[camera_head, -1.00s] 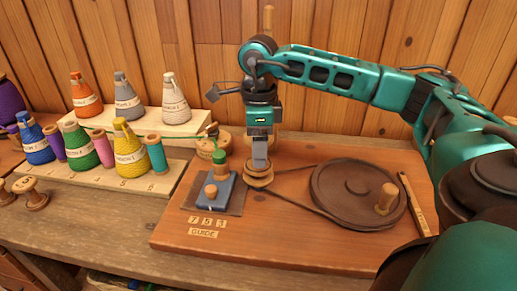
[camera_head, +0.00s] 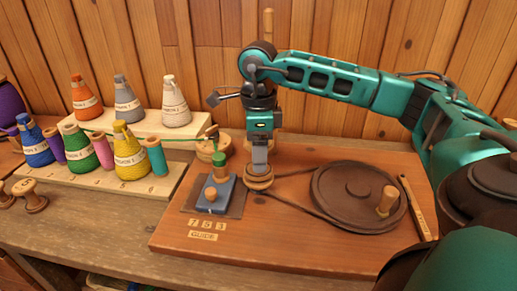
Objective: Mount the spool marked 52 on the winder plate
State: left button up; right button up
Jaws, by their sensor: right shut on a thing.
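My right gripper (camera_head: 259,163) points straight down, shut on a small pale wooden spool (camera_head: 258,184) at the left end of the belt on the wooden winder board (camera_head: 300,242). The fingers hide the upper part of the spool, and no number can be read on it. I cannot tell whether it is fully seated. A dark belt runs from around this spot to the large brown wheel (camera_head: 345,188). A blue guide block (camera_head: 216,190) with a green top stands just left of the gripper. My left gripper is not in view.
Thread cones and coloured spools stand on a stepped rack (camera_head: 150,190) at left. A green thread (camera_head: 180,139) stretches from there toward the guide. Wooden spools (camera_head: 32,198) lie at far left, and others stand behind the guide (camera_head: 207,150). The wheel has a knob (camera_head: 386,200).

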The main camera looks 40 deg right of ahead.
jog(key=shift+f+b, duration=0.4)
jog(key=shift+f, duration=0.2)
dwell(0.6)
jog(key=o, duration=0.8)
jog(key=shift+r, duration=0.1)
